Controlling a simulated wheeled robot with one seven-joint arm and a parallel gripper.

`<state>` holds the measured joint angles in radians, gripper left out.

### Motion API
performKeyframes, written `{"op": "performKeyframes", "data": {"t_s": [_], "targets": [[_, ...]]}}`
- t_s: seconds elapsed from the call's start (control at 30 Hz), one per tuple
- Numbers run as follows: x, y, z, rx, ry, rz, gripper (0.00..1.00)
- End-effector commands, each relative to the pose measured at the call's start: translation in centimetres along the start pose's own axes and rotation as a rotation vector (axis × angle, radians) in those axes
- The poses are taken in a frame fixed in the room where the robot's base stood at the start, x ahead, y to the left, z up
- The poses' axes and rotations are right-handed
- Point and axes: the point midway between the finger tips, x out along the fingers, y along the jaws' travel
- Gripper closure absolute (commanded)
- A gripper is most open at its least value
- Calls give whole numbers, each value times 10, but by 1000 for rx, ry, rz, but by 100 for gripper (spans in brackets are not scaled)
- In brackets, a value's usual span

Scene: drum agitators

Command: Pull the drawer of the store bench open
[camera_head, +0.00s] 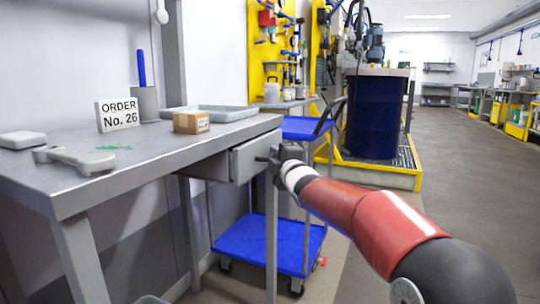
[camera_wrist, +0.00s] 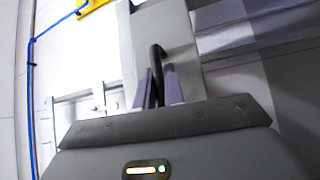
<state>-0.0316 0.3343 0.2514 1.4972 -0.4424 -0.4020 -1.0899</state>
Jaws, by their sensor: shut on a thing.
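The store bench (camera_head: 160,148) is a grey table at the left of the head view. My gripper (camera_head: 272,160) is at the drawer front, coming from the right. In the wrist view, the two fingers of my gripper (camera_wrist: 159,88) are shut on the dark bar handle (camera_wrist: 157,60). The grey drawer front (camera_wrist: 178,28) is just beyond it. My gripper hides part of the handle in the head view.
A blue trolley (camera_head: 268,246) stands below and behind the drawer. A dark blue drum (camera_head: 374,120) stands farther back. The right floor (camera_head: 470,160) is clear.

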Motion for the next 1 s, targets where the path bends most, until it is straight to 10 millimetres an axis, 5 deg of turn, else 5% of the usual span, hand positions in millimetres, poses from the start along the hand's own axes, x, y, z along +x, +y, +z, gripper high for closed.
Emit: {"op": "performKeyframes", "data": {"t_s": [0.7, 1.0], "targets": [[-125, 32, 126, 0, -6, -4, 100], [-156, 39, 157, 1, -3, -3, 100]]}}
